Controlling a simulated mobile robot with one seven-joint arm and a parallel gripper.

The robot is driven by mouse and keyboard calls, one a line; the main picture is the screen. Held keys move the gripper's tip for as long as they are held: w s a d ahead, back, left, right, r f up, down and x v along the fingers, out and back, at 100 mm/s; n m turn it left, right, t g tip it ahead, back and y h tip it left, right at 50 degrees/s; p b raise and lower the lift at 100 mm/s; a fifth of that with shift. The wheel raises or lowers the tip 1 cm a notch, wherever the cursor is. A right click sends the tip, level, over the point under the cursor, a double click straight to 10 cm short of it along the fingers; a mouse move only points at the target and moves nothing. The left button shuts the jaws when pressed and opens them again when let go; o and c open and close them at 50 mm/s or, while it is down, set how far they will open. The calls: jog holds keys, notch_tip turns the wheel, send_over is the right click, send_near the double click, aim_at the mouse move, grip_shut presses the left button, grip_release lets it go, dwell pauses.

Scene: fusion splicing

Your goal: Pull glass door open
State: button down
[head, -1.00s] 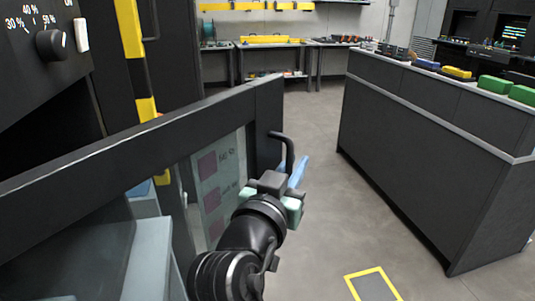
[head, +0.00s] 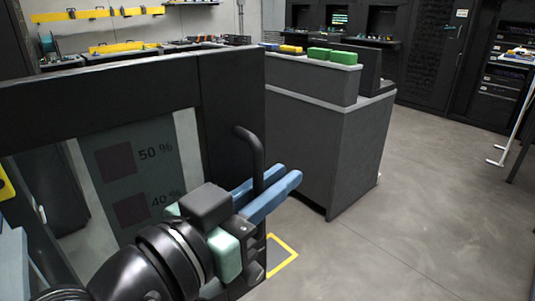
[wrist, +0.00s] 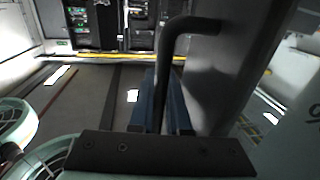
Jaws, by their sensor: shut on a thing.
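The glass door (head: 228,95) has a dark frame around a glass pane (head: 135,165) and stands swung out in the left half of the head view. Its black bar handle (head: 252,150) is on the frame's right end; it also shows in the wrist view (wrist: 175,45). My gripper (head: 272,193) has blue fingers, one on each side of the handle's upright bar, and is shut on it. The fingers show in the wrist view too (wrist: 163,105), with the bar running down between them. The lower part of the handle is hidden by my gripper.
A dark grey counter (head: 330,130) with green boxes (head: 332,56) stands behind and right of the door. A yellow floor marking (head: 284,256) lies near the door's foot. Open grey floor (head: 430,200) spreads to the right. Dark racks (head: 430,50) line the back.

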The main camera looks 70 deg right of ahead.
jog(key=shift+s+a+m+g, duration=0.3)
jog(key=shift+s+a+g, duration=0.25)
jog(key=shift+s, duration=0.2)
jog(key=c, duration=1.2)
grip_release()
jog(key=shift+o, duration=0.2)
jog(key=shift+r, duration=0.1)
